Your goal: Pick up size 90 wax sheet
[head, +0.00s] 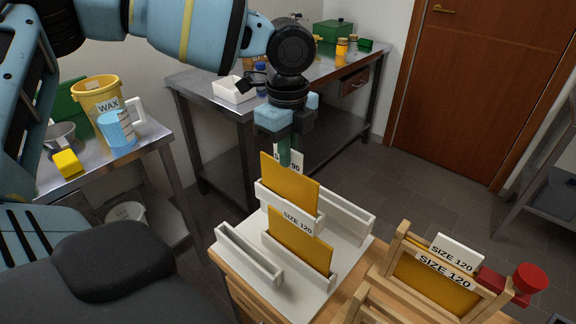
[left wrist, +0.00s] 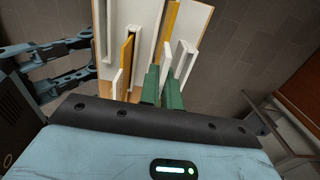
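The size 90 wax sheet (head: 287,186) is an orange-yellow board standing upright in the rear slot of a white rack (head: 306,300). Its white label (head: 297,163) stands above its top edge, and my finger hides part of the text. My left gripper (head: 289,155) points down over that label. In the left wrist view, its two green fingers (left wrist: 162,88) are a little apart, one on each side of the thin white label. I cannot tell whether they touch it. A similar size 120 sheet (head: 299,245) stands in the slot in front. My right gripper is not in view.
Another white slot holder (head: 248,255) is empty at the rack's left. A wooden frame (head: 398,240) at the right holds more size 120 sheets, beside a red knob (head: 529,278). A wax bucket (head: 98,97) stands on the left metal table. A steel bench (head: 205,83) stands behind.

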